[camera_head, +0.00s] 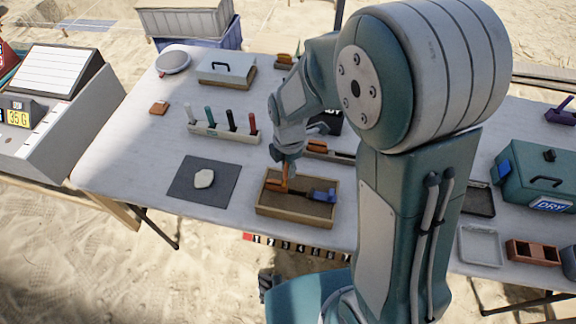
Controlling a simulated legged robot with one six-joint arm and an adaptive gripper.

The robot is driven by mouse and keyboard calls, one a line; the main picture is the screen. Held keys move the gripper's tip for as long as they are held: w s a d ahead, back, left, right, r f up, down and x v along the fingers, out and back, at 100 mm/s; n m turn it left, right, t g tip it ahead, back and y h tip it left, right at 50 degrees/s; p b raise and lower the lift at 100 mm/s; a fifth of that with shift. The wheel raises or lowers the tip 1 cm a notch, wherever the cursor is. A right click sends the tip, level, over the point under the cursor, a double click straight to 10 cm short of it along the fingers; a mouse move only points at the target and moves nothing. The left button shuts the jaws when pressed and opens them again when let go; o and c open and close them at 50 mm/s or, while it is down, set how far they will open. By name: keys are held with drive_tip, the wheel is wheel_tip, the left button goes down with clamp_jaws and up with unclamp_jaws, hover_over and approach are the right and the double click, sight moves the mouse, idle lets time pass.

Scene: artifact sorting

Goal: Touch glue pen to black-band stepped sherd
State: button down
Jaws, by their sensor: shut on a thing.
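My gripper (286,160) is over the left part of a shallow wooden tray (262,212) on the table. It is shut on a slim orange thing (285,176) that points down into the tray; it may be the glue pen, but it is too small to be sure. Its lower end is at or just above a dark and orange-brown piece (297,193) in the tray; I cannot tell whether they touch. No black band or stepped edge can be made out. A blue clamp-like part (324,196) is at the tray's right.
A rack (205,133) holds several upright pens behind. A pale stone (204,178) lies on a dark mat (225,190) to the left. A small brown piece (158,108) lies farther back. A green DRY box (550,180) stands right. My arm hides the table's middle.

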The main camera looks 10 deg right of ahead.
drive_tip(key=shift+f, duration=0.6)
idle(1.5)
drive_tip(key=shift+r, duration=4.05)
drive_tip(key=shift+d, duration=0.1)
